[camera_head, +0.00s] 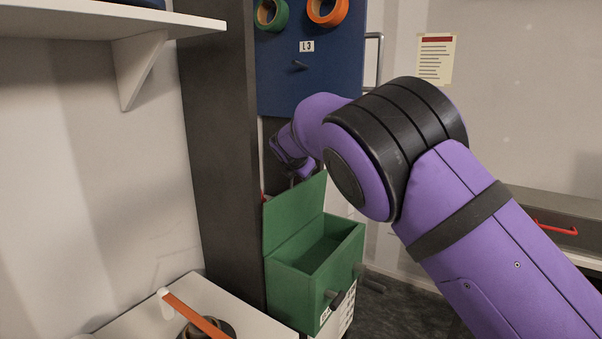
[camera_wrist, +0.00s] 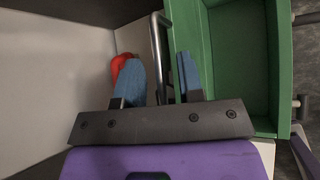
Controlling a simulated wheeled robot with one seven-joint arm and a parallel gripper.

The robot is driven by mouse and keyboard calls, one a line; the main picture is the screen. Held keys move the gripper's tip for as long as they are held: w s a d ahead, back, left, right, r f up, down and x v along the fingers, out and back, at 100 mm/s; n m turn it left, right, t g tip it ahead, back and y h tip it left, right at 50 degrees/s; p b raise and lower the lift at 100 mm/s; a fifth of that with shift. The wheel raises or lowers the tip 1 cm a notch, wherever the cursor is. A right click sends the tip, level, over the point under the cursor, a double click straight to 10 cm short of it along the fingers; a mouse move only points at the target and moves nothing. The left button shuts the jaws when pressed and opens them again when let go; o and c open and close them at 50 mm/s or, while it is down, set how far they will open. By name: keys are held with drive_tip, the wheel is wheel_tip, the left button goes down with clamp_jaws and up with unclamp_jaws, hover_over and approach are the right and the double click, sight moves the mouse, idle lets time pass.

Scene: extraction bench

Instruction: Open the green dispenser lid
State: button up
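The green dispenser (camera_head: 312,268) has its lid (camera_head: 294,216) standing raised at the back. The inside of the box is visible and looks empty. My gripper (camera_head: 297,172) is behind the lid's upper edge, and its fingers are mostly hidden in the head view. In the wrist view, my gripper (camera_wrist: 158,65) has two blue fingers apart. A grey bar handle (camera_wrist: 157,45) by the lid (camera_wrist: 183,22) runs between them, with gaps at the sides. The dispenser's open box (camera_wrist: 240,60) lies right of the fingers.
A dark post (camera_head: 222,150) stands left of the dispenser. A blue board (camera_head: 310,80) with tape rolls hangs above. A small red object (camera_wrist: 120,64) is beside the left finger. A white surface (camera_head: 140,318) with an orange-handled thing (camera_head: 195,315) is at lower left.

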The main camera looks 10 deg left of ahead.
drive_tip(key=v, duration=1)
drive_tip(key=s+d+r+m+g, duration=0.15)
drive_tip(key=d+m, duration=0.25)
drive_tip(key=d, duration=0.5)
drive_tip(key=s+d+r+m, duration=0.1)
drive_tip(key=d+r+m, duration=0.2)
drive_tip(key=d, duration=0.6)
drive_tip(key=s+d+r+m+g, duration=0.15)
drive_tip(key=d+m, duration=0.25)
drive_tip(key=d, duration=0.5)
drive_tip(key=s+d+r+m+g, duration=0.1)
drive_tip(key=s+d+r+m, duration=0.2)
drive_tip(key=s+d+m, duration=0.7)
drive_tip(key=s+d+f+m, duration=0.2)
drive_tip(key=s+d+m, duration=0.1)
drive_tip(key=s, duration=0.6)
drive_tip(key=s+d+f+m, duration=0.2)
drive_tip(key=s+d, duration=0.4)
drive_tip(key=s, duration=0.4)
drive_tip(key=s+d+f+m, duration=0.2)
drive_tip(key=s+d+m, duration=0.2)
drive_tip(key=s, duration=0.6)
drive_tip(key=shift+d+f+g, duration=0.25)
drive_tip(key=shift+f+g, duration=0.05)
drive_tip(key=shift+g, duration=0.1)
